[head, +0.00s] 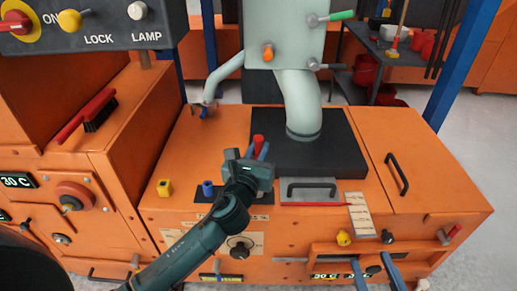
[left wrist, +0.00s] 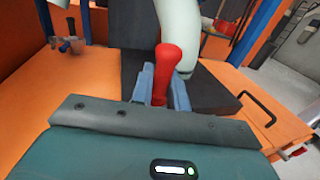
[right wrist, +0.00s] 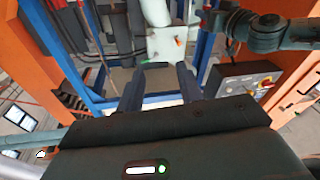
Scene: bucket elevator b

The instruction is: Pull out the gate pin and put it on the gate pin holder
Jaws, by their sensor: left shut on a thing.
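A red-handled piece, which looks like the gate pin (head: 258,142), stands upright between the fingers of my left gripper (head: 261,156). The left wrist view shows its red handle (left wrist: 165,75) between the blue fingers of my left gripper (left wrist: 163,85). Its lower end is hidden. Below is a dark plate (head: 227,197) with a blue cylinder (head: 207,188) on it; I cannot tell if this is the pin holder. A grey gate plate with a black handle (head: 312,188) lies to the right. My right gripper (head: 375,265) is low at the front, open and empty.
A black block (head: 315,155) under a pale pipe (head: 302,100) stands behind my left gripper. A yellow piece (head: 164,188) and a ruler-like strip (head: 360,214) lie on the orange top. A brush (head: 88,115) lies at left. A black handle (head: 397,174) is at right.

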